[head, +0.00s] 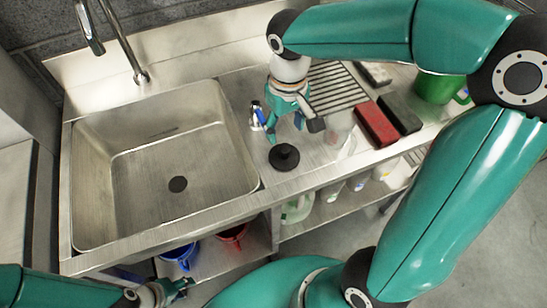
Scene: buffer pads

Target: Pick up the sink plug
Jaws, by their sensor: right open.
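The sink plug (284,157) is a round black disc with a raised knob. It lies on the steel counter, just right of the sink basin. My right gripper (286,131) points down just behind the plug, with its fingers apart and nothing seen between them. I cannot tell its exact height above the counter. My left gripper (180,288) is low at the bottom left, in front of the sink unit and clear of the plug. It is small and partly cut off, so its jaw state is unclear.
The sink basin (130,190) is empty, with a dark drain. A blue-and-white item (257,116) stands left of my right gripper. A rack (338,86), a red block (376,124), a dark block (399,113) and a green container (435,88) are to the right. Buckets and bottles stand below.

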